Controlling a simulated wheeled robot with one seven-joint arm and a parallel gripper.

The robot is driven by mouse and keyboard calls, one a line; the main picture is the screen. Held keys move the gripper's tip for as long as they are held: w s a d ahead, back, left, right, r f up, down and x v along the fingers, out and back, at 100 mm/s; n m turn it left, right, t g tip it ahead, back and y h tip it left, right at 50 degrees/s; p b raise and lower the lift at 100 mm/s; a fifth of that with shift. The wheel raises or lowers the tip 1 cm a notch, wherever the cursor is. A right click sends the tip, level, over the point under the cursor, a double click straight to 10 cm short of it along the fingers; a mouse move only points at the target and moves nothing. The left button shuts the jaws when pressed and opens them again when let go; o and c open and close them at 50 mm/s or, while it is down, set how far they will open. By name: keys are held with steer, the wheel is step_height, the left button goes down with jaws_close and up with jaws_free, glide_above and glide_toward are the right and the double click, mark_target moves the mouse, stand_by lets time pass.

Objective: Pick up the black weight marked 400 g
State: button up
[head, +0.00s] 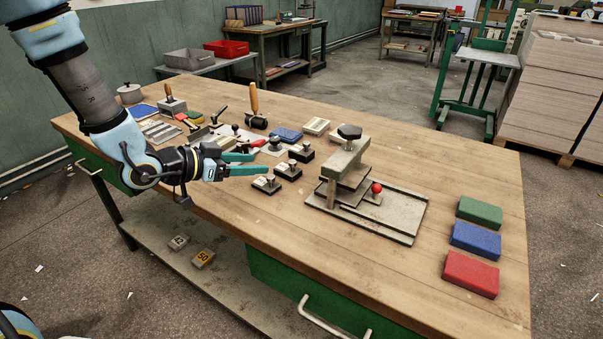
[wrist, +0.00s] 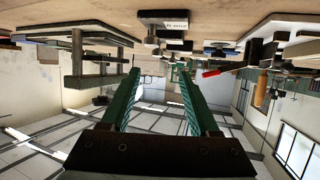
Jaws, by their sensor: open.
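Several small black weights with pale label plates and metal knobs stand on the workbench in the head view: a front one (head: 266,186), a middle one (head: 288,173) and a back one (head: 301,154). Their markings are too small to read there, so I cannot tell which is 400 g. My gripper (head: 262,164) is open and empty, its green fingers pointing right, just left of and above the weights. In the wrist view, which looks upside down, the open fingers (wrist: 158,74) point toward the background. A labelled black weight (wrist: 174,20) shows beyond them; its label is not legible.
Right of the weights stands a metal feeder fixture (head: 372,212) with a red knob. Green (head: 480,211), blue (head: 475,239) and red (head: 471,273) blocks lie at the right. Tools crowd the left. The bench's front right (head: 375,275) is clear.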

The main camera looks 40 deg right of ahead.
mark_target(290, 162)
steer(key=p+x, duration=0.1)
steer(key=x, duration=0.4)
steer(key=shift+s+d, duration=0.2)
steer(key=x, duration=0.1)
steer(key=p+x, duration=0.1)
steer(key=x, duration=0.2)
steer(key=shift+s+d+r+p, duration=0.15)
steer(key=shift+r+p, duration=0.1)
steer(key=shift+p, duration=0.15)
steer(key=shift+d+f, duration=0.3)
steer(key=shift+d, duration=0.15)
jaws_close()
steer(key=shift+r, duration=0.1)
stand_by(0.3)
